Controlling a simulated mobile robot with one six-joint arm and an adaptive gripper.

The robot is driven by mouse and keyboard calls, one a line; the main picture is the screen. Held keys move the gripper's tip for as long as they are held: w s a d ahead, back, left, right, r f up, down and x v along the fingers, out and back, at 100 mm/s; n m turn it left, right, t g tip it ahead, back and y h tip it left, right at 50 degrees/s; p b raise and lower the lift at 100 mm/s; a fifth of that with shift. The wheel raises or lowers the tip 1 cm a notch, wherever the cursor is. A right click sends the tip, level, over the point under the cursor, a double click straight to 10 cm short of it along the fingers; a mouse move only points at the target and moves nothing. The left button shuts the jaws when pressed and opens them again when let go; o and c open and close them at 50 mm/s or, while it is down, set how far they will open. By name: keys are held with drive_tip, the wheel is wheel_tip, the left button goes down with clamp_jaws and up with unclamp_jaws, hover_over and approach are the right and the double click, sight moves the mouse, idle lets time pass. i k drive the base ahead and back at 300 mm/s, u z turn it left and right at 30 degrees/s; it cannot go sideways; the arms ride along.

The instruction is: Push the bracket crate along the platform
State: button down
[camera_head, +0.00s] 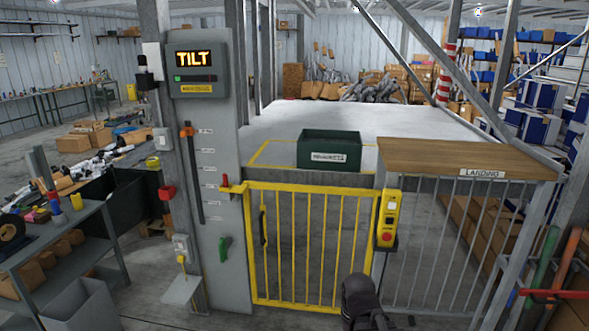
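The bracket crate (330,149) is a dark green open box with a white label on its front. It sits upright on the platform (285,125), a pale raised deck, near its front edge and within or beside a yellow floor outline. A dark rounded part, probably of my own arm, shows at the bottom centre in front of the yellow gate. My gripper's fingers cannot be made out, and nothing of mine touches the crate. The inside of the crate is dark and its contents cannot be seen.
A yellow barred gate (310,245) stands shut before the platform. Left of it a grey control column (212,130) has a display (193,59) reading TILT. A wooden-topped landing (465,158) stands right of the crate, with a yellow button box (389,217) beside the gate.

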sight(319, 150)
drive_tip(key=u, duration=0.3)
drive_tip(key=k, duration=0.85)
drive_tip(key=u, duration=0.7)
drive_tip(key=i, duration=1.4)
drive_tip(key=z, duration=0.75)
drive_tip(key=i, duration=0.95)
drive_tip(key=z, duration=0.6)
